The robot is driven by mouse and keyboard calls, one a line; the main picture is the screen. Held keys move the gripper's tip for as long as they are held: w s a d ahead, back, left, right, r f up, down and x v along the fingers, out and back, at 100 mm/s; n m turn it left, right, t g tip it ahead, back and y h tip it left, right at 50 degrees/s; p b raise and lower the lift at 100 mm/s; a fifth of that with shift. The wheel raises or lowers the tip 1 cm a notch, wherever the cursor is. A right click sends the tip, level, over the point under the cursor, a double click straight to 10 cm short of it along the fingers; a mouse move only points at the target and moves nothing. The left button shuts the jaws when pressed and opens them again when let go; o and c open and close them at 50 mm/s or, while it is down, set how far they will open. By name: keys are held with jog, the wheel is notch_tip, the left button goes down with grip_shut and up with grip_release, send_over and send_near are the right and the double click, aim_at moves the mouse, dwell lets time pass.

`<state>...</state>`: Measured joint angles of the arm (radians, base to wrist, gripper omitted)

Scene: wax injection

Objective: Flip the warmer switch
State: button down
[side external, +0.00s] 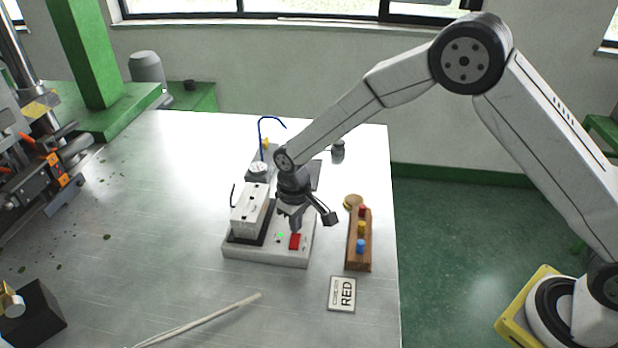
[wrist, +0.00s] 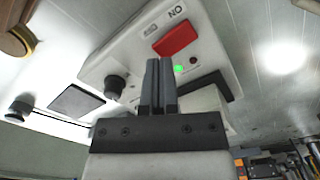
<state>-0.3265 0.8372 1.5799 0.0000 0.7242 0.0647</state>
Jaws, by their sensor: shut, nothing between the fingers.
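The wax warmer's pale base (side external: 262,255) stands on the metal table. Its red switch (side external: 295,242) is at the front right of the top face, and a green light (side external: 280,236) glows beside it. In the wrist view the red switch (wrist: 175,39) lies just past my fingertips, near an "ON" marking seen upside down. The green light (wrist: 179,68) is lit and a dark red lamp (wrist: 194,60) beside it looks unlit. My gripper (wrist: 158,62) is shut and empty, pointing down over the panel (side external: 296,228). I cannot tell whether the fingertips touch the switch.
A white box (side external: 250,210) sits on the warmer's left. A wooden holder with coloured knobs (side external: 359,240) and a card reading RED (side external: 342,294) lie to the right. A pale stick (side external: 200,321) lies in front. A black block (side external: 32,313) stands front left.

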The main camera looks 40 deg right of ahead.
aim_at(299, 233)
jog(key=shift+f, duration=0.8)
dwell(0.6)
jog(key=shift+r, duration=3.55)
jog(key=shift+d, duration=0.15)
jog(key=shift+s+d+r, duration=0.15)
jog(key=shift+d+r, duration=0.05)
jog(key=s+d+r+m+t, duration=0.1)
jog(key=s+d+r, duration=0.1)
jog(key=s+d, duration=0.5)
jog(key=s+d+r+m+t, duration=0.1)
jog(key=s+d+m, duration=0.1)
jog(key=s+d, duration=0.6)
jog(key=s, duration=0.4)
jog(key=shift+s+d+r+t, duration=0.15)
jog(key=shift+d+r+t, duration=0.15)
jog(key=shift+r, duration=0.1)
